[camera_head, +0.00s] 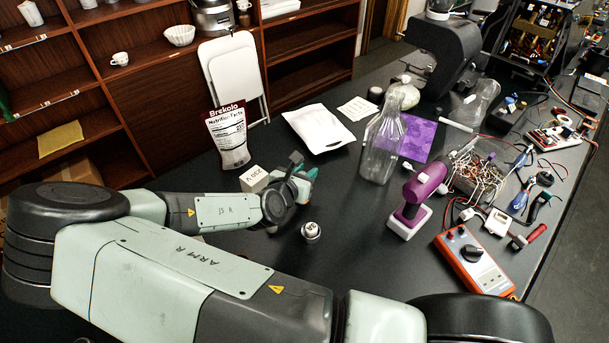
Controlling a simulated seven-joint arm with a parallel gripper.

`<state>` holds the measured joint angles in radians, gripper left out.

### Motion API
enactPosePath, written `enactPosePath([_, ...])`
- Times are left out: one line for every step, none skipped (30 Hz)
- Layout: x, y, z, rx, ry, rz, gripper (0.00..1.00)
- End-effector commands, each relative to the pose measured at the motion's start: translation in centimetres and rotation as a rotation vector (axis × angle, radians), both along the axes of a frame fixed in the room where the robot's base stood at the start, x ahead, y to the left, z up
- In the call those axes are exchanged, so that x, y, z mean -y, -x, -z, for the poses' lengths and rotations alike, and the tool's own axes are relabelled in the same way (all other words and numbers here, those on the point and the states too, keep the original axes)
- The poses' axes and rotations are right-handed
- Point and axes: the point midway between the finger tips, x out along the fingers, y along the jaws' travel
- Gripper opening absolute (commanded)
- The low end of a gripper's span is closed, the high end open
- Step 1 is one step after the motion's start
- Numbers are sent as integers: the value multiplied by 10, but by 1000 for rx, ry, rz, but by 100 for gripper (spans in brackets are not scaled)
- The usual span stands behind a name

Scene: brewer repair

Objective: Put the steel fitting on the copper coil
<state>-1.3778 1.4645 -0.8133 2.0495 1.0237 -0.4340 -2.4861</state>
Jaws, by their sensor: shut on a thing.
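My gripper (301,174) is at the end of my arm, above the dark table near the middle of the view. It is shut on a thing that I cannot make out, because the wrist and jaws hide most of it. I cannot clearly identify the steel fitting or the copper coil. A small round silvery piece with a pale, marked top (311,232) stands on the table just below my gripper, apart from it. I cannot tell whether it is the fitting.
A box marked 230 V (254,179) is just left of my gripper. A clear glass bottle (382,146), a purple tool (421,190) and an orange meter (473,262) stand to the right. A tangle of wires (482,178) lies farther right. Some table between gripper and bottle is clear.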

Motion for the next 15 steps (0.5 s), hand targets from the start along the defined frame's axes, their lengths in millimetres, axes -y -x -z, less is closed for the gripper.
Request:
enactPosePath([1,0,7,0,2,-1,0])
enactPosePath([0,0,10,0,2,-1,0])
enactPosePath([0,0,11,1,0,0,0])
enactPosePath([0,0,11,2,0,-1,0])
enactPosePath([0,0,11,2,0,-1,0])
enactPosePath([0,0,11,2,0,-1,0])
enactPosePath([0,0,11,2,0,-1,0])
enactPosePath([0,0,11,1,0,-1,0])
enactPosePath([0,0,11,1,0,-1,0])
enactPosePath([0,0,11,1,0,-1,0])
enactPosePath([0,0,12,2,1,-1,0])
enactPosePath([0,0,13,2,1,-1,0])
enactPosePath([0,0,14,2,1,-1,0])
enactPosePath([0,0,14,1,0,-1,34])
enactPosePath([0,0,14,1,0,-1,40])
